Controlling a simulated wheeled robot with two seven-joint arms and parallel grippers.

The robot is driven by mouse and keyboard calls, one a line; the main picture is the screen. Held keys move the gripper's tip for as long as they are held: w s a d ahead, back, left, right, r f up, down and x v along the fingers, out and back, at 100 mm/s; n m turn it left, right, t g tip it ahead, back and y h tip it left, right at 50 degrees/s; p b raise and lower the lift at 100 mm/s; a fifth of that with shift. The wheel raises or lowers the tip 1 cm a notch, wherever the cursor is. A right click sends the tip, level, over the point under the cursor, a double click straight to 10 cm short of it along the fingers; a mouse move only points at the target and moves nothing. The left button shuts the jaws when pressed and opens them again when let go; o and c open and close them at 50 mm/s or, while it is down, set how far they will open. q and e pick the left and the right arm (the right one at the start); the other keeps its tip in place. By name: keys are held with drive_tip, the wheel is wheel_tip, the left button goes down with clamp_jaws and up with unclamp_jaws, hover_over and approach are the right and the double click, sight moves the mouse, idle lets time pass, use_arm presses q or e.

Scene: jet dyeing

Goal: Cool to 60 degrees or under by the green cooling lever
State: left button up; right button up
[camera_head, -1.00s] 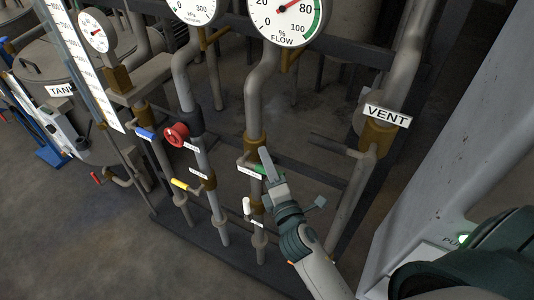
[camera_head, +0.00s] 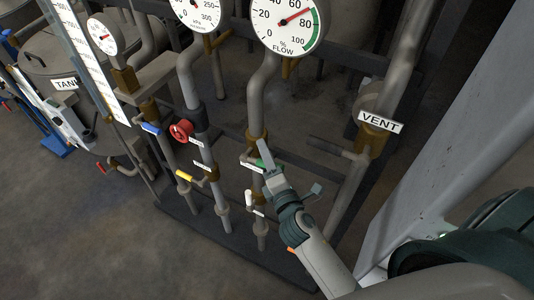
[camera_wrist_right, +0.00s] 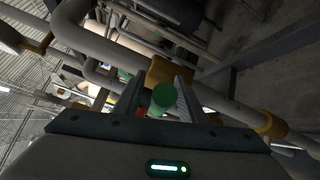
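The green cooling lever (camera_head: 264,163) sits on a vertical pipe below the flow gauge, beside a small white label. My right gripper (camera_head: 265,158) is at this lever in the head view and partly covers it. In the right wrist view, the lever's round green end (camera_wrist_right: 163,97) lies between the two fingers of my right gripper (camera_wrist_right: 160,98). It is close to the right finger, with a gap on the left, so the fingers look open around it. Contact is unclear. My left gripper is out of view. No temperature reading is legible.
A red round valve handle (camera_head: 181,131), a yellow lever (camera_head: 184,176), a blue lever (camera_head: 150,128) and a white lever (camera_head: 248,197) are nearby. The flow gauge (camera_head: 287,22) is above. The VENT pipe (camera_head: 352,190) and a pale column (camera_head: 455,130) stand right.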

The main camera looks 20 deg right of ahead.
drive_tip(key=shift+s+f, duration=0.1)
drive_tip(key=s+a+b, duration=0.1)
drive_tip(key=s+b, duration=0.6)
drive_tip(key=s, duration=1)
drive_tip(key=shift+a+r, duration=0.4)
